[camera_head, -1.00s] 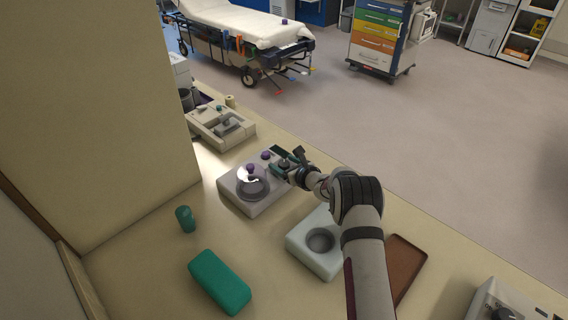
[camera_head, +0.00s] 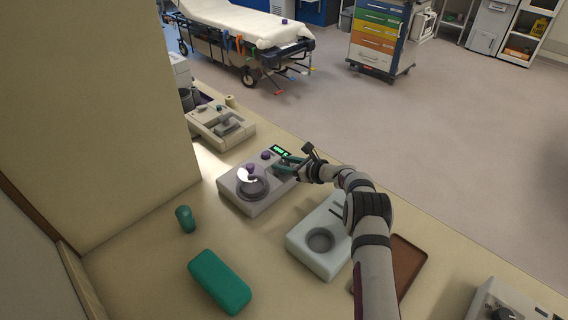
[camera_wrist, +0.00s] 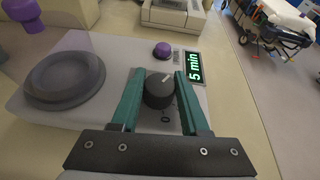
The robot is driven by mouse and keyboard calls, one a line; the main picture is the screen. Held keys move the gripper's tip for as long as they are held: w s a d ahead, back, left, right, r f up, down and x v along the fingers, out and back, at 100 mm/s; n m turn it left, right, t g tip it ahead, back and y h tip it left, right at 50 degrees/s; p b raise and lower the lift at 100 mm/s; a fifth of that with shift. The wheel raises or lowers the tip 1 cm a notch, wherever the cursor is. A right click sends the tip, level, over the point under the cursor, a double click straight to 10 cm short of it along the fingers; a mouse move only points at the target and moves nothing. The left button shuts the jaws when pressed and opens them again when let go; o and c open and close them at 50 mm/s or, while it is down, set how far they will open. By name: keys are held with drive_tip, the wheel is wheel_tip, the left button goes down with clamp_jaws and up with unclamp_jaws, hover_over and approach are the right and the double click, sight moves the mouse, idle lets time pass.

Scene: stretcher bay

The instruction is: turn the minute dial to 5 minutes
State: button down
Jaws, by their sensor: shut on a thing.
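The minute dial (camera_wrist: 159,90) is a dark round knob with a pale pointer line, on the top of a grey device (camera_head: 262,205). In the wrist view my gripper (camera_wrist: 160,80) has its two green fingers on either side of the dial, shut on it. In the head view my gripper (camera_head: 284,163) is at the device's right side, and the dial is hidden there. The device's display (camera_wrist: 194,67) reads "5 min" in green; it also shows lit in the head view (camera_head: 280,150).
A purple button (camera_wrist: 162,50) sits beside the display. A clear dome with a purple knob (camera_head: 250,170) covers the device's left part. A white block with a round well (camera_head: 306,262), a brown tray (camera_head: 408,262) and a green case (camera_head: 219,281) lie nearer on the counter.

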drive_tip(key=shift+r+n, duration=0.1)
drive_tip(key=shift+n, duration=0.3)
drive_tip(key=shift+c, duration=2)
unclamp_jaws()
drive_tip(key=v, duration=1.6)
drive_tip(key=shift+w+d, duration=0.2)
drive_tip(key=shift+w, duration=0.1)
